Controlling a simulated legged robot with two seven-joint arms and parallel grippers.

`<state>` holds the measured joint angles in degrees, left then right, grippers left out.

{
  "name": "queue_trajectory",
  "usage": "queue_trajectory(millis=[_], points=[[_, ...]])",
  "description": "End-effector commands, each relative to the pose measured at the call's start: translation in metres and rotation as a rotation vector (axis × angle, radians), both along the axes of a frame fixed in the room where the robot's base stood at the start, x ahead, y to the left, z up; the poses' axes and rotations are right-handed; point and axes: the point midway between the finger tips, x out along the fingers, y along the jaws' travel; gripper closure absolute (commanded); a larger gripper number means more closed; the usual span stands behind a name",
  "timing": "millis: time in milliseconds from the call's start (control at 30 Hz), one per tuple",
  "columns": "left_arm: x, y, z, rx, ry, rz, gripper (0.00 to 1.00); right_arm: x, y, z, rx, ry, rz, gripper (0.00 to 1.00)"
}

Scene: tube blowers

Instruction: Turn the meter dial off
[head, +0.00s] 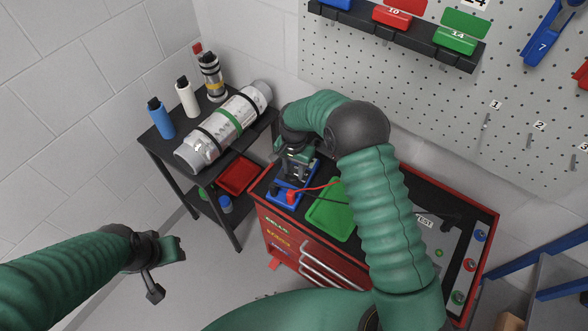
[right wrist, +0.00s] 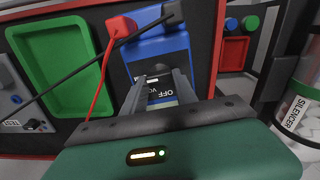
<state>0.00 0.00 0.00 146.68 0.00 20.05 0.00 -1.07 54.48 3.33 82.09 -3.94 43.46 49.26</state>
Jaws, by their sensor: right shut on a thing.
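The blue meter (head: 283,201) lies on the black top of the red cabinet, at its left end, with a red and a black plug and leads. In the right wrist view the meter (right wrist: 150,53) is close in front of my right gripper (right wrist: 160,76), and the letters OFF show between the fingers. My right gripper (head: 293,178) is over the meter, shut on its dial; the dial itself is mostly hidden by the fingers. My left gripper (head: 168,254) hangs empty over the floor at the lower left, away from the meter; its fingers are unclear.
A green tray (head: 324,219) lies right beside the meter. A black shelf (head: 160,143) at the left holds a strapped silencer cylinder (head: 207,143) and several bottles. A pegboard (head: 440,110) with bins is behind. The floor at left is clear.

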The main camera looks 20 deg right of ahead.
Motion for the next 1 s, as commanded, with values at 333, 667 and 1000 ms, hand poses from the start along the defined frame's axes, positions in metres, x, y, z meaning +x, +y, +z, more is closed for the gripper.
queue_trajectory(millis=[333, 667, 1000], points=[[0.0, 0.0, 0.0002, 0.0, 0.0, 0.0, 0.64, 0.0005, 0.0001, 0.0007, 0.0, -0.001, 0.0, 1.0], [0.0, 0.0, 0.0001, 0.0, 0.0, 0.0, 0.64, 0.0006, 0.0, 0.0007, 0.0, -0.001, 0.0, 1.0], [0.0, 0.0, 0.0001, 0.0, 0.0, 0.0, 0.64, 0.0004, 0.0, 0.0002, 0.0, 0.0, 0.0, 0.44]])
